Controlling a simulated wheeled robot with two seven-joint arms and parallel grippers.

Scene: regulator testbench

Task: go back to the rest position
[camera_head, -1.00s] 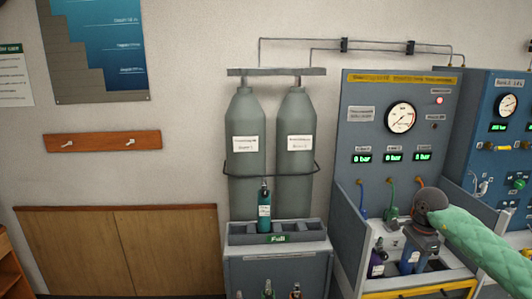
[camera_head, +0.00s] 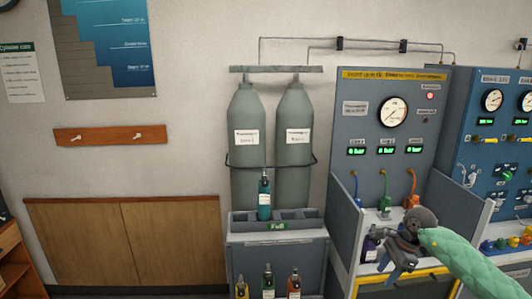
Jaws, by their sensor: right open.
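My right gripper (camera_head: 393,264) hangs in front of the left test bench at the lower right, at the end of my green-sleeved arm. Its jaws point down and to the left and are open. I see nothing held between them. A dark purple bottle (camera_head: 370,245) stands in the bench bay just left of and behind the gripper. The gripper and arm hide part of the bay. My left gripper is not in view.
The test bench (camera_head: 350,130) has a gauge and green displays; a second blue bench (camera_head: 466,110) stands to its right. A grey rack (camera_head: 277,250) holds a teal bottle (camera_head: 264,198), with several bottles below. Two grey cylinders (camera_head: 294,165) stand behind. The left wall side is mostly clear.

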